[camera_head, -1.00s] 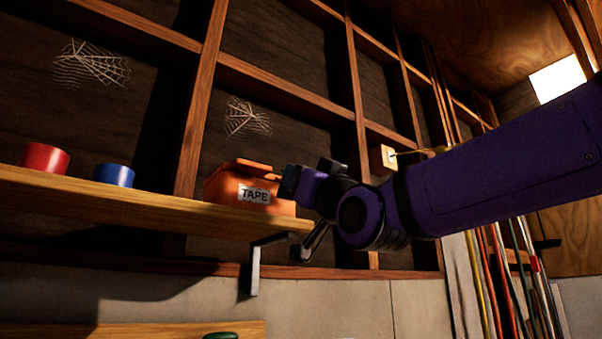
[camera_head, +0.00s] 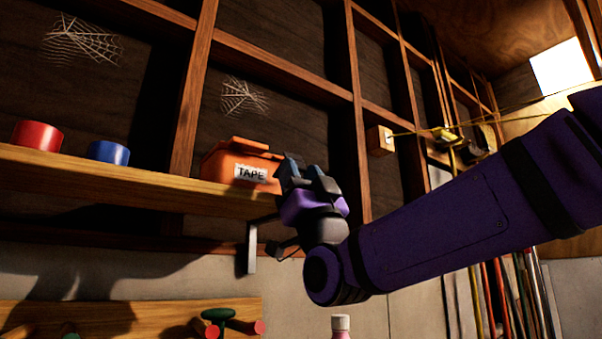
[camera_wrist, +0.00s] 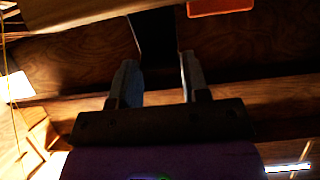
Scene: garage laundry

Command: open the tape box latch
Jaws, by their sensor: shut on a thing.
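The orange tape box (camera_head: 222,166), with a white TAPE label on its front, stands on the wooden shelf. Its lid (camera_head: 250,145) looks slightly raised. My gripper (camera_head: 290,165) is at the box's right end, fingers pointing up and covering that end. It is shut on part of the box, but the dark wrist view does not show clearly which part. In the wrist view the two grey fingers (camera_wrist: 155,72) stand apart, and an orange edge of the box shows at the top right. The latch cannot be made out.
A red tape roll (camera_head: 37,136) and a blue tape roll (camera_head: 108,153) stand left of the box on the shelf (camera_head: 130,187). A metal bracket (camera_head: 251,248) supports the shelf. Wooden wall studs rise behind. A small wooden block (camera_head: 380,140) with a yellow cord is to the right.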

